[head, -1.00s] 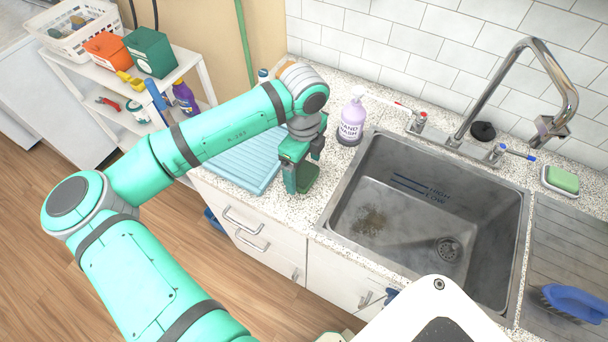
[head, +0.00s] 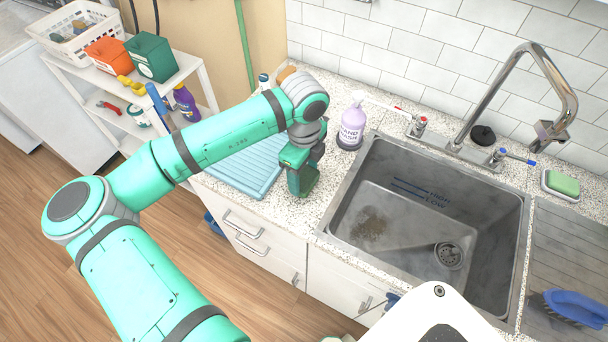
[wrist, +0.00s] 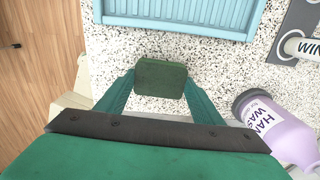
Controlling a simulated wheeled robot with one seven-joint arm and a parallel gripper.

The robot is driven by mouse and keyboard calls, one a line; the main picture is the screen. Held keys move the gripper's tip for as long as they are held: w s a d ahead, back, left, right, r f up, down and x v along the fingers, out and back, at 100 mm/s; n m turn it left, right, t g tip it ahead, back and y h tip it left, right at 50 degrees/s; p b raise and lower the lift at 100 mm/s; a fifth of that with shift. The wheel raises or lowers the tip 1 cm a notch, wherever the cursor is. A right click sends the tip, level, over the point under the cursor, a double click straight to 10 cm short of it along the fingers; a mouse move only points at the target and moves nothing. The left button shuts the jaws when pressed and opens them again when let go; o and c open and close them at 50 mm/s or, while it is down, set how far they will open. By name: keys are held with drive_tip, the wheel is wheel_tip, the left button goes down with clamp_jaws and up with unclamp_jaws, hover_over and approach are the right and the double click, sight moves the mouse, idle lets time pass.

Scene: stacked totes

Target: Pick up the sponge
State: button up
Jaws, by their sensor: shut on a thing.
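The sponge (head: 310,181) is a dark green block at the worktop's front part, between the blue drying mat and the sink. In the wrist view the sponge (wrist: 161,78) sits between the two fingertips, with speckled worktop around it. My gripper (head: 303,182) points down and is shut on the sponge; it also shows in the wrist view (wrist: 161,88). The fingers hide part of the sponge in the head view. I cannot tell whether the sponge touches the worktop.
The ribbed blue mat (head: 243,168) lies left of my gripper. A lilac hand-wash bottle (head: 351,126) stands behind right. The sink (head: 335,205) opens to the right, with a tap (head: 470,115) behind. A light green block (head: 563,184) lies in a dish at far right.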

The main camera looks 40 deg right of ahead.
sight(305, 177)
wheel_tip(305, 177, up, 3)
drive_tip(key=shift+r, duration=0.1)
drive_tip(key=s+a+r, duration=0.4)
drive_tip(key=s+r, duration=0.5)
drive_tip(key=s, duration=0.4)
drive_tip(key=shift+s+r, duration=0.2)
drive_tip(key=shift+r, duration=0.1)
drive_tip(key=shift+o, duration=0.3)
drive_tip(key=shift+a, duration=0.1)
